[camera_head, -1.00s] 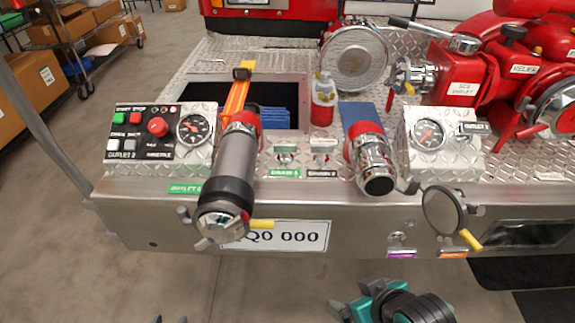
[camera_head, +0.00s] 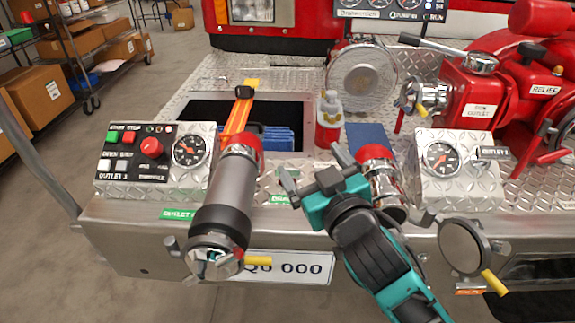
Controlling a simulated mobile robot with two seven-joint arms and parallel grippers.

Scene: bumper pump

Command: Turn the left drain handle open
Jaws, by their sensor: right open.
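My right gripper (camera_head: 314,169) is teal and black and reaches in from the lower right. Its two grey fingertips are spread apart, with nothing visibly held between them. The left fingertip is over the left drain spot, just above the green drain label (camera_head: 279,199). The left drain handle is mostly hidden behind that fingertip, so I cannot tell its angle or whether the finger touches it. The right drain handle and its label are hidden behind the gripper. My left gripper is out of view.
A thick grey pipe (camera_head: 231,191) with a chrome cap stands close left of the gripper. A chrome outlet with a red collar (camera_head: 377,166) is close on the right. Gauge panels (camera_head: 190,150) flank the area.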

